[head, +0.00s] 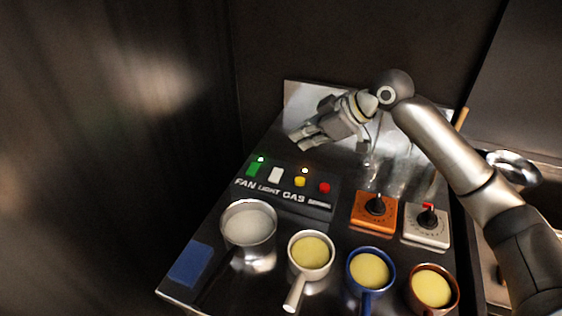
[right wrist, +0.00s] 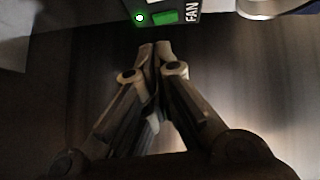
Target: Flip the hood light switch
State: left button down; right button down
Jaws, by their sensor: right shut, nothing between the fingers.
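The black switch panel (head: 285,193) lies on the metal counter. Its white switch (head: 276,174) is above the word LIGHT, between the green FAN switch (head: 254,168) and the yellow GAS switch (head: 299,182). A red switch (head: 324,188) is at the right end. My right gripper (head: 294,139) is shut and empty, above and behind the panel, apart from it. In the right wrist view, its closed fingertips (right wrist: 160,46) point toward the green switch (right wrist: 164,17); the white switch is barely in view at most. My left gripper is not in view.
A pot of pale liquid (head: 248,227) and several handled pans of yellow contents, one white (head: 310,255) and one blue (head: 370,270), stand in front. An orange dial box (head: 375,214) and a white dial box (head: 427,226) are to the right. Clear glassware (head: 390,172) stands behind them.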

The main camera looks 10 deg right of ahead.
jog(key=p, duration=0.3)
send_over(279, 172)
jog(key=s, duration=0.1)
jog(key=f, duration=0.6)
jog(key=shift+a+f, duration=0.2)
jog(key=f, duration=0.3)
jog(key=shift+w+f+p, duration=0.3)
jog(key=shift+w, duration=0.05)
jog(key=shift+d+f, duration=0.1)
jog(key=shift+f, duration=0.4)
jog(key=shift+w+f+g, duration=0.15)
jog(key=shift+f+g, duration=0.15)
jog(key=shift+f, duration=0.05)
jog(key=shift+d, duration=0.15)
